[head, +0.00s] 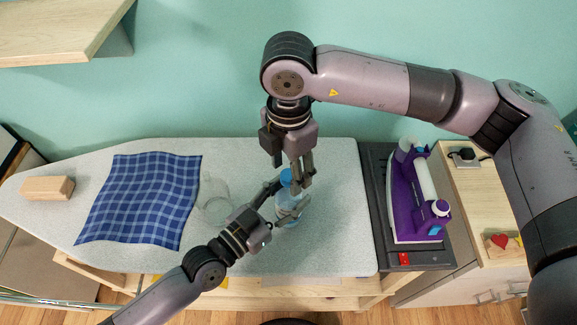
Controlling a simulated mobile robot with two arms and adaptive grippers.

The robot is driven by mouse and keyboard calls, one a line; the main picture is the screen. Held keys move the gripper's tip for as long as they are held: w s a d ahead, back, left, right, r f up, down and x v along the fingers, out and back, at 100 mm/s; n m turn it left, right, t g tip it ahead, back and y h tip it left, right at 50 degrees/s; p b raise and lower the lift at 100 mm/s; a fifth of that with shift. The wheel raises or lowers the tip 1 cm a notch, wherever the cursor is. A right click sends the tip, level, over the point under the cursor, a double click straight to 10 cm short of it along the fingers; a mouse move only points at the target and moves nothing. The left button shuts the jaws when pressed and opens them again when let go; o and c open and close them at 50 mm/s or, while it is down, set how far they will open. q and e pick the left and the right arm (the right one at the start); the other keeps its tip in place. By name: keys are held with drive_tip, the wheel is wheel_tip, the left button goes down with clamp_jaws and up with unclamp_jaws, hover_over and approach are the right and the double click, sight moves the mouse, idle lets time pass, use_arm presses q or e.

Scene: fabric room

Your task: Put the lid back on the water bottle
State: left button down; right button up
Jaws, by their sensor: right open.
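The clear blue water bottle (287,213) stands on the ironing board, partly hidden by my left gripper. The blue lid (286,176) shows at the top of the bottle; I cannot tell whether it is fully seated. My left gripper (291,194) comes in from the lower left, its fingers around the bottle's sides, and looks shut on it. My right gripper (302,182) points down from above, its fingers open right at the lid. Its fingers partly cover the lid, and contact cannot be told.
The ironing board (335,240) has free room right of the bottle. A clear glass-like object (217,207) stands left of my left gripper. A blue checked cloth (143,200) and a wooden block (47,188) lie farther left. A purple iron (410,200) stands at the right.

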use_arm(q)
drive_tip(key=shift+f, duration=0.1)
use_arm(e)
wheel_tip(320, 180, up, 12)
drive_tip(key=shift+f, duration=0.1)
use_arm(q)
drive_tip(key=c, duration=0.7)
unclamp_jaws()
drive_tip(key=v, duration=1.2)
